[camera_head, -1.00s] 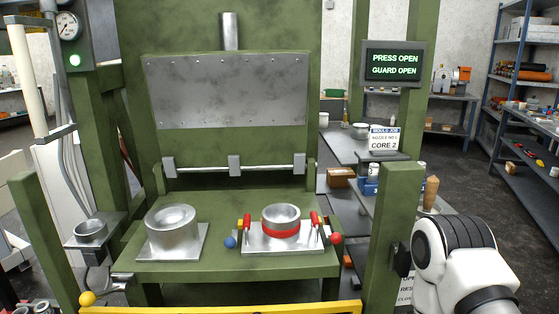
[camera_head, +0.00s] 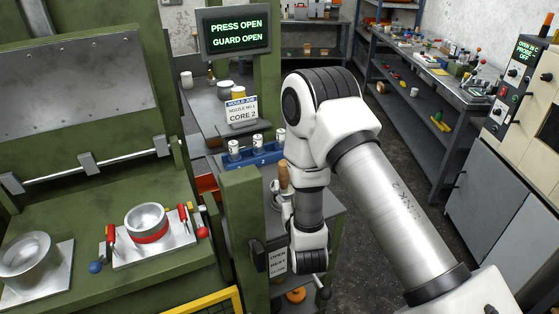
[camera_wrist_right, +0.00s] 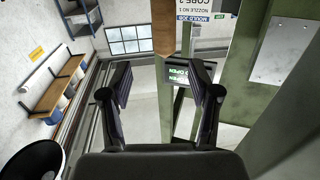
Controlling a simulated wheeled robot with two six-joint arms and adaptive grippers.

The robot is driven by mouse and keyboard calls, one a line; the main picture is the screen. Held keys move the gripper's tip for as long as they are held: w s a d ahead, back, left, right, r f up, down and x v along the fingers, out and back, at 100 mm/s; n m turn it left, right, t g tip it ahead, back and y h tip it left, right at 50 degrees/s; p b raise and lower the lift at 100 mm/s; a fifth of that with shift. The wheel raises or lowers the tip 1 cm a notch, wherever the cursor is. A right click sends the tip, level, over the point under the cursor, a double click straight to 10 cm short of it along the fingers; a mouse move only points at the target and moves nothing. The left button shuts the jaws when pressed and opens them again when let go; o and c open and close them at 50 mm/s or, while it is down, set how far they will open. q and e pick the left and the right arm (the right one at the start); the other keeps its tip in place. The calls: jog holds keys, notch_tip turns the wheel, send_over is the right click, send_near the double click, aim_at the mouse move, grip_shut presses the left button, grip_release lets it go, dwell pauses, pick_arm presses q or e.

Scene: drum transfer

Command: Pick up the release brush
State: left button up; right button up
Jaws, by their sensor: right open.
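The release brush appears to be the item with the light wooden handle (camera_head: 283,178), upright beside the blue tray on the side bench; its lower part is hidden by my right arm. In the right wrist view, a brown wooden piece (camera_wrist_right: 165,30), likely this handle, shows beyond the fingertips, in line with the gap. My right gripper (camera_wrist_right: 160,85) is open, with nothing between its fingers. In the head view my right gripper (camera_head: 278,200) is small and partly hidden by my wrist, close to the handle. My left gripper is out of view.
The blue tray (camera_head: 255,153) holds white containers. A MOULD JOB card (camera_head: 241,110) stands behind it. The green press post (camera_head: 243,220) rises just left of my right gripper. The press table (camera_head: 175,255) carries a red-banded metal ring (camera_head: 148,220). Open floor lies to the right.

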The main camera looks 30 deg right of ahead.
aim_at(285, 169)
jog(key=w, duration=0.3)
jog(key=shift+w+p, duration=0.3)
jog(key=shift+w+d+r+p, duration=0.7)
jog(key=shift+w+d+p, duration=0.1)
jog(key=shift+p, duration=0.45)
jog(key=w, duration=0.1)
jog(key=w+d, duration=0.1)
jog(key=w+f+p, duration=0.1)
jog(key=shift+w+d+f, duration=0.1)
jog(key=shift+w+d, duration=0.15)
jog(key=shift+d, duration=0.15)
jog(key=shift+w+a+f, duration=0.1)
jog(key=shift+w, duration=0.05)
jog(key=shift+a, duration=0.1)
jog(key=shift+c, duration=0.4)
jog(key=shift+s+r, duration=0.2)
jog(key=c, duration=0.5)
jog(key=shift+s, duration=0.15)
grip_shut()
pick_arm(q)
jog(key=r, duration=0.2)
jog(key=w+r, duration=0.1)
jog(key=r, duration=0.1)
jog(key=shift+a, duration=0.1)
